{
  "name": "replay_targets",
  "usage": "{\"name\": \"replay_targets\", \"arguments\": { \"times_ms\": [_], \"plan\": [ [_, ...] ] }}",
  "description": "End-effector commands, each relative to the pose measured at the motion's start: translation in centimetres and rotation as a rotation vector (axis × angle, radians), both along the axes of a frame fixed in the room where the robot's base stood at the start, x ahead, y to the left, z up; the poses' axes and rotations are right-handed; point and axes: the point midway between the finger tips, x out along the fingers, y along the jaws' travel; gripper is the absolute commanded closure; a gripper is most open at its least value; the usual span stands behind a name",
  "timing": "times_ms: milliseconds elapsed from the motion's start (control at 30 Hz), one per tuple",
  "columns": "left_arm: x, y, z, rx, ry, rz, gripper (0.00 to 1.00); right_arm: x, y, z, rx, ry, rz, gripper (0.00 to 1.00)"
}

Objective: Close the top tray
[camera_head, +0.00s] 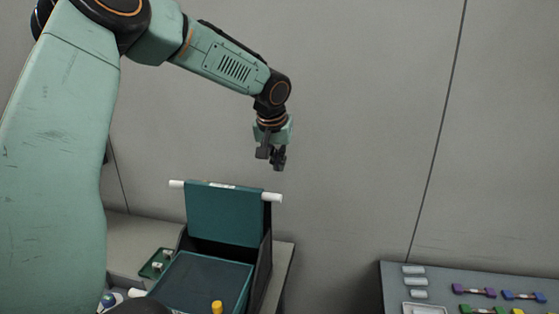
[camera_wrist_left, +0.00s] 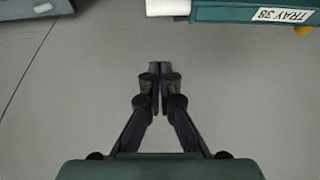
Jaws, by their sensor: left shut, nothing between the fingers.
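The top tray (camera_head: 224,213) is a dark teal panel tilted up nearly upright at the back of a black box, with a white rod end showing at each side. A lower teal tray (camera_head: 205,281) lies flat in front of it. My left gripper (camera_head: 272,160) is shut and empty, above and to the right of the raised tray, apart from it. In the left wrist view the shut fingertips (camera_wrist_left: 160,66) point toward the tray edge (camera_wrist_left: 240,13), labelled "TRAY 38", with a white rod end (camera_wrist_left: 167,7) beside it. My right gripper is not in view.
A small green tray (camera_head: 157,263) with white pieces sits left of the box. A yellow-capped item (camera_head: 217,307) stands at the front. A grey table (camera_head: 455,275) at right holds white cylinders and coloured pieces. A wall stands behind; a gap separates the two tables.

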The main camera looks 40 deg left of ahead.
Motion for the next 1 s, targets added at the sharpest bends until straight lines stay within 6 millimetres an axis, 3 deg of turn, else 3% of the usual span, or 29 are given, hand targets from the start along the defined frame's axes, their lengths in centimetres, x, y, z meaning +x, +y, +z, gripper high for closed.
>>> {"name": "replay_targets", "arguments": {
  "times_ms": [200,467,1000],
  "plan": [
    [1.3,0.7,-3.5,0.001,0.003,0.001,1.00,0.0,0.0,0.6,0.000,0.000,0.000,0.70],
    [2.7,1.3,-6.4,0.002,0.001,0.001,1.00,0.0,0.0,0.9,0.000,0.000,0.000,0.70],
    [-0.6,-0.7,-6.5,0.000,-0.001,0.000,1.00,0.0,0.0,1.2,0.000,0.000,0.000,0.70]
  ]
}}
